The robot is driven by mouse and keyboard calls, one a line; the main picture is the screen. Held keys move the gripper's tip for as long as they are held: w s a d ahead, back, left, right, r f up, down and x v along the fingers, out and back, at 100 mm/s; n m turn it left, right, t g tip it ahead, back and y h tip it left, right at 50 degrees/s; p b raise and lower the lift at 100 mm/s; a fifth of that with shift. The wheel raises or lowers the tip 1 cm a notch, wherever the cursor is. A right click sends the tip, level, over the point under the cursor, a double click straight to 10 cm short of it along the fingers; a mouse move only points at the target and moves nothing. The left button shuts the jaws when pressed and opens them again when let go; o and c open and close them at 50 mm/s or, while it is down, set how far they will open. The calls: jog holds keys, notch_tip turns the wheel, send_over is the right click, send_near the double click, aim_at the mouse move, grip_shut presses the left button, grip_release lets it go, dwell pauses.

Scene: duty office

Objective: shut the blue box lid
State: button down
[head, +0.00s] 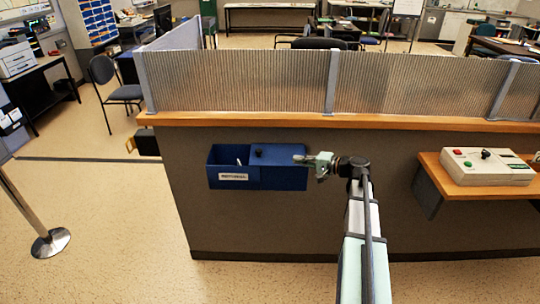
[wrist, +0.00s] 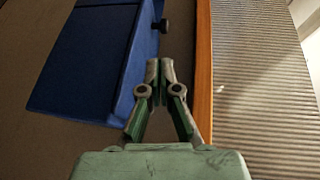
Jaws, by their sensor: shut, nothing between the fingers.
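The blue box (head: 278,180) is fixed to the front of the counter, with a white label on its front left. Its left part is open and a small white item shows inside. The blue lid (head: 280,155) covers the right part, with a black knob (head: 258,152) near its left end. The box (wrist: 85,65) and knob (wrist: 164,25) also show in the wrist view. My gripper (head: 298,158) is shut and empty at the right end of the lid; the wrist view shows its fingertips (wrist: 160,66) together beside the box's edge. I cannot tell whether they touch it.
A wooden ledge (head: 330,121) with a ribbed screen (head: 240,85) runs above the box. A control panel (head: 487,166) with buttons sits on a shelf to the right. A post base (head: 50,243) stands on the floor at left. The counter front below the box is clear.

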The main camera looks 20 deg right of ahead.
aim_at(267, 159)
jog(key=p+x, duration=0.1)
jog(key=x, duration=0.3)
jog(key=p+x, duration=0.2)
jog(key=x, duration=0.2)
jog(key=r+p+x, duration=0.1)
jog(key=p+x, duration=0.1)
jog(key=x, duration=0.2)
jog(key=shift+w+a, duration=0.15)
jog(key=shift+w, duration=0.25)
jog(key=shift+w+a+f+p, duration=0.3)
jog(key=shift+w+a, duration=0.1)
